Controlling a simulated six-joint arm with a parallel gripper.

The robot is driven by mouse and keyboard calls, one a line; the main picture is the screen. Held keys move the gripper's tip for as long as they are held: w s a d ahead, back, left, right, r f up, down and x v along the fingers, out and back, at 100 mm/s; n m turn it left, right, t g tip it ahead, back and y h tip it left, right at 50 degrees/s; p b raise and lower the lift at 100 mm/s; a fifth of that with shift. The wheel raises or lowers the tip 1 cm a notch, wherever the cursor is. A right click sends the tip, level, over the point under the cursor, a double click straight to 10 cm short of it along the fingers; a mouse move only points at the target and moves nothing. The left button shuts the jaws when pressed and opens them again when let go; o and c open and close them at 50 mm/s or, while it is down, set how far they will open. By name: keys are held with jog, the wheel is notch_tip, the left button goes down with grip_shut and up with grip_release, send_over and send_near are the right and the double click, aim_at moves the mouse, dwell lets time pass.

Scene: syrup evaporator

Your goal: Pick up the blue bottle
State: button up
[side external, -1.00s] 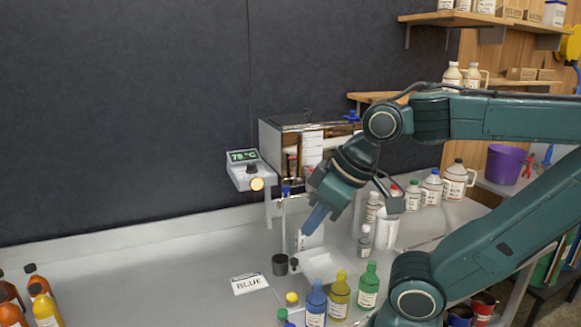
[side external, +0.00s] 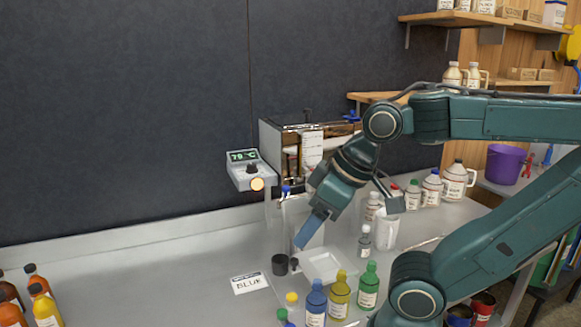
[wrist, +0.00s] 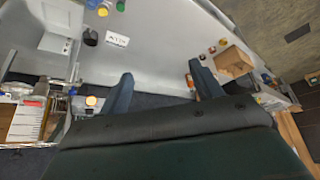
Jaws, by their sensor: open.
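The blue bottle (side external: 316,303) stands upright on the counter at the front of the side external view, left of a yellow-green bottle (side external: 340,297) and a green bottle (side external: 368,288). A blue patch at the top edge of the wrist view (wrist: 93,4) appears to be its top. My gripper (side external: 302,243) points down to the left, above and behind the bottle, near the white tray, not touching it. In the wrist view my gripper (wrist: 164,82) has its two fingers wide apart with nothing between them.
The evaporator (side external: 298,140) stands behind. The counter's left middle is clear.

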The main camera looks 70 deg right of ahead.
jog(key=m+g, duration=0.6)
jog(key=m, duration=0.6)
send_over(317, 286)
notch_tip(317, 286, down, 17)
jog(key=shift+w+d, duration=0.15)
jog(key=shift+d, duration=0.3)
jog(key=shift+f, duration=4.2)
